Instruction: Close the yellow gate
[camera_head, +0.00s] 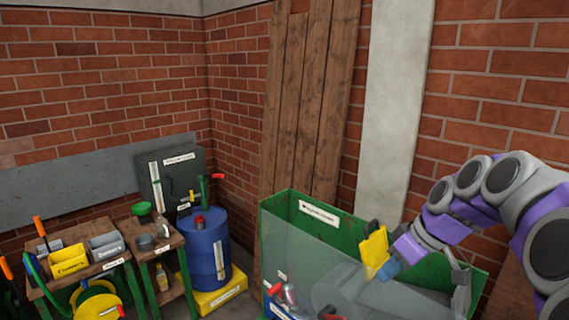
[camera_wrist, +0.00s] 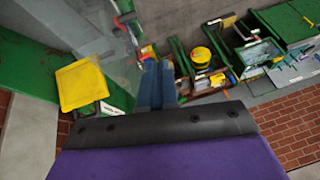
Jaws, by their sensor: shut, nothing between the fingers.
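The yellow gate (camera_head: 375,250) is a small yellow plate standing up at the rim of the green sorting machine in the head view. It also shows in the wrist view (camera_wrist: 80,85), left of my fingers, with a dark bracket at its lower edge. My gripper (camera_head: 388,270) is shut and empty. Its blue-grey fingertips are low and just right of the gate in the head view. In the wrist view the fingers (camera_wrist: 155,84) appear apart from the plate. I cannot tell from the head view whether they touch it.
The green machine (camera_head: 330,222) has a clear side panel and a grey drum inside. At left are a blue barrel (camera_head: 205,250) on a yellow base, and wooden tables with bins (camera_head: 68,261). Brick walls and leaning planks (camera_head: 310,100) close off the back.

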